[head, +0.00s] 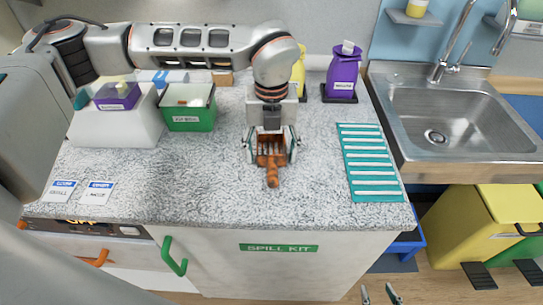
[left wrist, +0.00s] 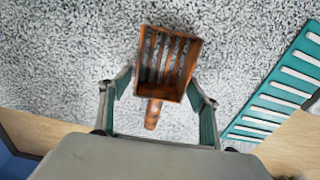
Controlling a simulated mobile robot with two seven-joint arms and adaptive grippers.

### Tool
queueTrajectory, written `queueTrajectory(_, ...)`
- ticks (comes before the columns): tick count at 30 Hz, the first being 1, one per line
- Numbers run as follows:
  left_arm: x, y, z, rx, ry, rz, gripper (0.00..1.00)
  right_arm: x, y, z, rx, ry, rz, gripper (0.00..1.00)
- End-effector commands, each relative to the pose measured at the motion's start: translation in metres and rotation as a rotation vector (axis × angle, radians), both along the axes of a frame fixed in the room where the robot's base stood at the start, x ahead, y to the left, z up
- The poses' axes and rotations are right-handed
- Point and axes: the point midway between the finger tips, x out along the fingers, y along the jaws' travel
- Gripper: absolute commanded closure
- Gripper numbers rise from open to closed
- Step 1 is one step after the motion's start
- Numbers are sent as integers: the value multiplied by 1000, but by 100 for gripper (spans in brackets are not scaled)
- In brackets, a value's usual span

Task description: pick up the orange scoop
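The orange scoop (head: 272,178) lies on the speckled counter, its slotted head toward the back and its handle toward the front edge. My left gripper (head: 271,148) is above it, open, with one finger on each side of the scoop's head. In the left wrist view the slotted scoop (left wrist: 168,66) shows between and just beyond the fingertips of my left gripper (left wrist: 160,80); I cannot tell whether they touch it. My right gripper (head: 380,293) shows only its two fingertips at the bottom edge, apart, with nothing visible between them.
A teal striped mat (head: 370,163) lies right of the scoop, before the sink (head: 437,115). A green bin (head: 188,108), a white box (head: 118,128) and a purple bottle (head: 343,72) stand farther back. Two cards (head: 97,193) lie front left. The counter around the scoop is clear.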

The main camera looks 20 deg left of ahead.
Motion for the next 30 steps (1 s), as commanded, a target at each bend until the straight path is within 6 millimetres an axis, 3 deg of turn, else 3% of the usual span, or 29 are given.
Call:
queueTrajectory(1,0,0,0,0,0,0,55,0,0,0,0,0,0,60)
queueTrajectory(3,0,0,0,0,0,0,74,0,0,0,0,0,0,60)
queueTrajectory(14,0,0,2,0,-1,0,74,0,0,1,0,-1,0,60)
queueTrajectory(19,1,0,12,0,-3,1,74,1,0,0,0,-1,-1,60)
queueTrajectory(23,1,0,30,-1,-4,1,74,0,0,0,0,-1,-1,60)
queueTrajectory(30,1,0,90,-2,-7,1,74,0,0,0,0,-1,0,60)
